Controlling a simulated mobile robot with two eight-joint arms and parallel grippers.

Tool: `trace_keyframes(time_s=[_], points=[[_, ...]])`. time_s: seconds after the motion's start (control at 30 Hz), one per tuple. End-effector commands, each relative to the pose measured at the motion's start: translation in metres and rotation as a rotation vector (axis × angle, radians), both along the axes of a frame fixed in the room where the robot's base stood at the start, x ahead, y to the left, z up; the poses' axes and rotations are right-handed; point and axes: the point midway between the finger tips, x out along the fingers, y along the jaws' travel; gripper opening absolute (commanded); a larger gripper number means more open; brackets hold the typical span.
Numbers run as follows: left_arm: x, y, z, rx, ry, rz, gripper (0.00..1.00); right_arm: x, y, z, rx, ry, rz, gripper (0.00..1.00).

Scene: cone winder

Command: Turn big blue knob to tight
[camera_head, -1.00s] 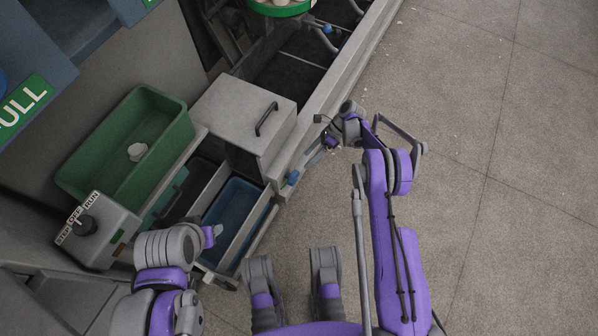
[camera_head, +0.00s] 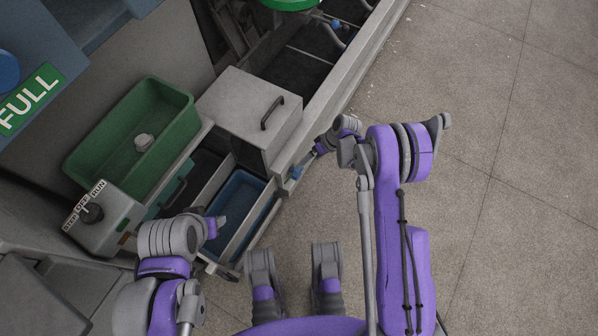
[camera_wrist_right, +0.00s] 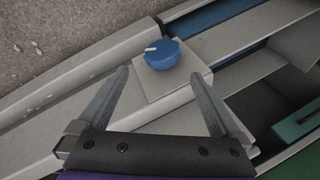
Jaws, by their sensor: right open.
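The big blue knob (camera_wrist_right: 162,54) sits on a light square plate in the right wrist view, with a white mark pointing left. In the head view the knob (camera_head: 296,172) is a small blue shape on the machine's front corner. My right gripper (camera_wrist_right: 158,75) is open, its two fingers spread to either side, with the knob just past the fingertips and roughly centred between them. No contact shows. In the head view my right gripper (camera_head: 308,162) is small, close beside the knob. My left gripper (camera_head: 214,226) is near the blue bin; its jaws cannot be made out.
A green tub (camera_head: 130,140), a grey box with a handle (camera_head: 255,105) and a blue bin (camera_head: 240,205) stand left of the knob. A control box with a black selector (camera_head: 92,213) is at far left. The floor at right is clear.

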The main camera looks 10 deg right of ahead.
Motion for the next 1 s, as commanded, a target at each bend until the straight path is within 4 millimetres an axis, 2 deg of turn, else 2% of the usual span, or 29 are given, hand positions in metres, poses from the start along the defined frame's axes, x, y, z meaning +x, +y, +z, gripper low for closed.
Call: trace_keyframes(time_s=[0.1, 0.2, 0.37, 0.47, 0.8, 1.0], points=[[0.000, 0.000, 0.001, 0.000, 0.000, 0.000, 0.50, -0.007, 0.002, 0.003, -0.030, -0.133, 0.208, 1.00], [0.000, 0.000, 0.001, 0.000, 0.000, 0.000, 0.50, -0.012, 0.002, 0.005, -0.052, -0.213, 0.339, 1.00], [0.000, 0.000, 0.001, 0.000, 0.000, 0.000, 0.50, -0.014, 0.002, 0.005, -0.069, -0.273, 0.439, 1.00], [0.000, 0.000, -0.001, 0.000, 0.000, 0.000, 0.50, -0.013, 0.005, -0.002, -0.071, -0.280, 0.453, 1.00], [0.003, 0.000, -0.015, 0.000, 0.001, 0.000, 0.50, -0.008, 0.029, -0.059, -0.070, -0.279, 0.450, 1.00], [0.004, 0.000, -0.019, 0.000, 0.000, 0.000, 0.50, -0.006, 0.040, -0.084, -0.070, -0.278, 0.449, 1.00]])
